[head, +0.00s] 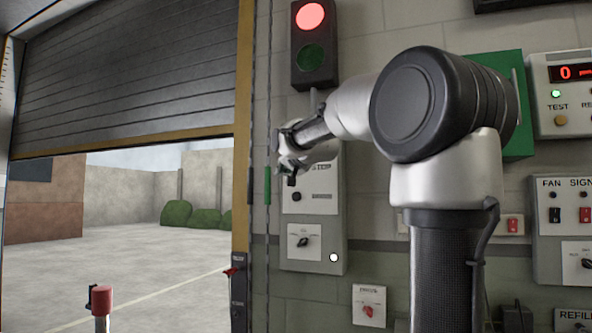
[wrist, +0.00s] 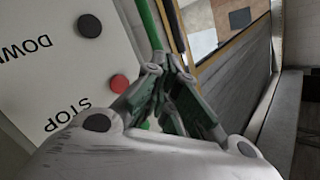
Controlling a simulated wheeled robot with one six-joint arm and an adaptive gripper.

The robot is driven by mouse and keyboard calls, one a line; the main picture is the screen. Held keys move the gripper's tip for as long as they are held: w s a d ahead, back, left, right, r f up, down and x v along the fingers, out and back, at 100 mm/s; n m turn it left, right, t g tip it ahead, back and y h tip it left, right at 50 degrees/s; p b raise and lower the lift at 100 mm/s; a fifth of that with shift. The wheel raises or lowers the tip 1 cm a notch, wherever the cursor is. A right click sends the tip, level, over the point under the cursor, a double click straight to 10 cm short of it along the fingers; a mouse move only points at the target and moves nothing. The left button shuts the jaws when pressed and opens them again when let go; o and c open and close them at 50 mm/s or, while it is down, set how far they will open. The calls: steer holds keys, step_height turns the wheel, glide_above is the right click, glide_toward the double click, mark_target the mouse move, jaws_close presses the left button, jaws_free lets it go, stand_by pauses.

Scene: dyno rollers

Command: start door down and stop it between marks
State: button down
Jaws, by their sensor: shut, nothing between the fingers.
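The grey slatted roller door (head: 130,75) hangs part-way down at upper left, with a yellowish bottom edge and open yard below. A grey control box (head: 330,225) stands right of the door post. In the wrist view its tilted face (wrist: 50,50) shows a black button (wrist: 90,25) by the word DOWN and a red button (wrist: 118,84) by STOP. My gripper (head: 291,180) is shut and empty in front of the box's upper left part, hiding some of it. In the wrist view my gripper (wrist: 166,67) lies right of the red button, apart from it in the picture. A green mark (head: 267,185) shows beside the door post.
A signal lamp (head: 314,45) above the box is lit red. A yellow door post (head: 243,120) stands left of the box. A red-topped post (head: 102,300) stands at lower left. More panels, including a fan panel (head: 565,215), line the wall at right.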

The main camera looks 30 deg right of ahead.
steer(key=w+d, duration=0.4)
steer(key=d, duration=0.1)
steer(key=shift+d, duration=0.2)
steer(key=shift+w+d, duration=0.1)
steer(key=shift+w, duration=0.05)
stand_by(1.3)
steer(key=shift+w+d, duration=0.2)
steer(key=shift+d, duration=0.05)
steer(key=shift+w+d, duration=0.2)
steer(key=shift+d, duration=0.1)
stand_by(0.6)
steer(key=shift+a, duration=0.1)
stand_by(0.4)
steer(key=shift+s+a, duration=0.5)
steer(key=shift+a, duration=0.05)
steer(key=s+a, duration=0.1)
steer(key=a, duration=0.1)
steer(key=s+a, duration=0.2)
stand_by(0.5)
